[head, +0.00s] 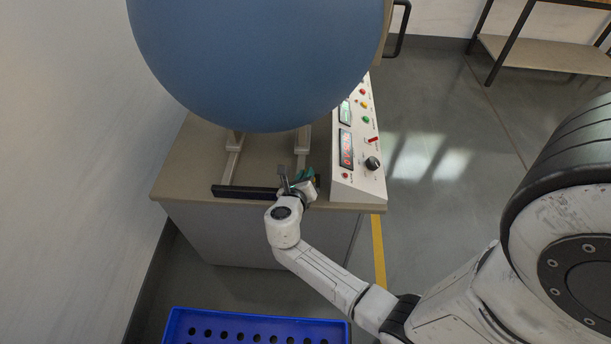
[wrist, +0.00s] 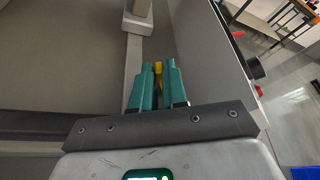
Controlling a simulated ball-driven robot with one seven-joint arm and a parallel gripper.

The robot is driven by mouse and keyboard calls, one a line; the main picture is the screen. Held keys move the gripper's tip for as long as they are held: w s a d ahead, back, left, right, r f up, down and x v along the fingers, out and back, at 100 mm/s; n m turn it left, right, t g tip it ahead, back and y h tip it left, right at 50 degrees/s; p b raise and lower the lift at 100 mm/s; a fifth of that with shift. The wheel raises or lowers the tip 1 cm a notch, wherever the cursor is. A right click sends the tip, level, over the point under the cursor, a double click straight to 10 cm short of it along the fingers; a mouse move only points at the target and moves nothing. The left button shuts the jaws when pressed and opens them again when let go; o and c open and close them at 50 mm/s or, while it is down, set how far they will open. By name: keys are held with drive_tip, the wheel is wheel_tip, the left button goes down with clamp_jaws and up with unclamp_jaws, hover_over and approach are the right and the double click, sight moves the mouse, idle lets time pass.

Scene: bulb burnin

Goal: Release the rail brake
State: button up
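A narrow yellow piece (wrist: 158,76), which looks like the brake lever, stands beside the rail (wrist: 133,62) in the wrist view. My gripper (wrist: 158,82) has its two teal fingers close together on either side of it, and they appear shut on it. In the head view my gripper (head: 303,182) is at the front right of the bench, by the near end of the right rail (head: 302,142). The yellow piece cannot be made out there. A large blue sphere (head: 258,60) sits above the rails and hides their far part.
A control panel (head: 345,188) with displays, buttons and a black knob stands just right of my gripper. A dark bar (head: 243,193) runs along the bench's front edge. A blue tray with holes (head: 180,327) lies below in front. Open floor (head: 435,120) lies to the right.

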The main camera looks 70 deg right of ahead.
clamp_jaws()
drive_tip(key=shift+s+d+r+m+t+y+p, duration=0.1)
drive_tip(key=shift+s+r+m+t+y+p, duration=0.1)
drive_tip(key=shift+s+m+t+p, duration=0.25)
drive_tip(key=shift+s+d+r+m+t+y+p, duration=0.1)
drive_tip(key=shift+s+m+t+y+p, duration=0.1)
drive_tip(key=shift+m+p, duration=0.4)
drive_tip(key=shift+s+d+m+t, duration=0.15)
drive_tip(key=shift+s+m+t, duration=0.4)
drive_tip(key=shift+m, duration=0.3)
drive_tip(key=shift+s+d+f+m+t+y+b, duration=0.1)
drive_tip(key=shift+s+d+m+t+y+b, duration=0.1)
drive_tip(key=shift+s+m+t+b, duration=0.3)
drive_tip(key=shift+s+d+m+t+y+b, duration=0.1)
drive_tip(key=shift+s+m+t+y+b, duration=0.15)
drive_tip(key=shift+m+b, duration=0.3)
